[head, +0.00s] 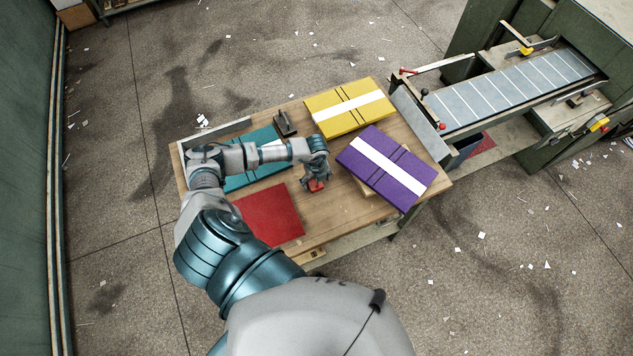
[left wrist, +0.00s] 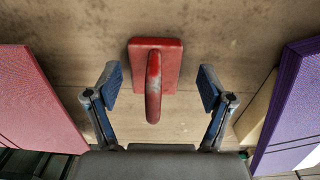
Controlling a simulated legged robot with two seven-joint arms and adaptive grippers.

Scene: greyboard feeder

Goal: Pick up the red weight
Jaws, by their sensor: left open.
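The red weight (left wrist: 171,62) is a red block with a worn, arched handle. It stands on the wooden table in the left wrist view, centred between my fingers. In the head view the red weight (head: 316,186) is small and partly hidden by my left gripper (head: 317,179), which points down over it. In the left wrist view my left gripper (left wrist: 158,88) is open, one blue-padded finger on each side of the handle, with gaps on both sides. I cannot tell how far the fingertips are above the table. My right gripper is not in view.
On the wooden table (head: 222,143), a red board (head: 270,213) lies left of the weight and a purple stack (head: 412,184) with a white band lies right. A yellow stack (head: 325,121), a teal stack (head: 262,136) and a dark object (head: 285,124) lie farther back. A feeder conveyor (head: 510,90) stands at right.

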